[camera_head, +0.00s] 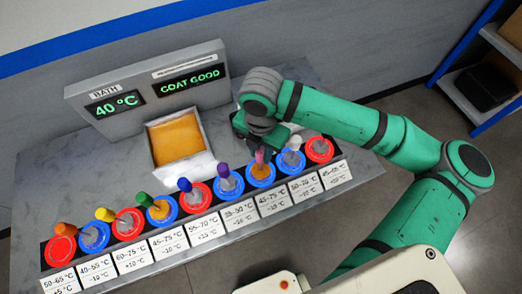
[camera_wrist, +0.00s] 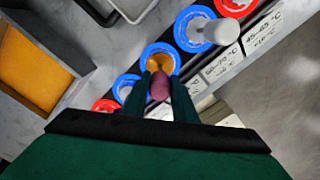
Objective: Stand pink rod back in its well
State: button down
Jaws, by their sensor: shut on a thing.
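The pink rod (camera_head: 260,156) is in my gripper above or in a blue-ringed well (camera_head: 262,182) in the right half of the row. In the wrist view the pink rod (camera_wrist: 160,88) shows end-on between the two fingers of my gripper (camera_wrist: 161,80), which is shut on it. The blue-ringed well (camera_wrist: 148,50) with an orange inside shows just beyond the rod. The rod's lower end is hidden, so I cannot tell how deep it sits.
Neighbouring wells hold a white-topped rod (camera_head: 293,143) to the right and a purple-topped rod (camera_head: 223,169) to the left. Several other coloured rods stand further left. An orange bath (camera_head: 177,140) and a display panel (camera_head: 150,86) are behind. White label cards line the front.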

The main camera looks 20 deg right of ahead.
jog(key=shift+s+f, duration=0.1)
jog(key=shift+f, duration=0.25)
jog(key=shift+f, duration=0.15)
jog(key=c, duration=1.4)
grip_release()
jog(key=shift+o, duration=1)
jog(key=shift+r, duration=3.65)
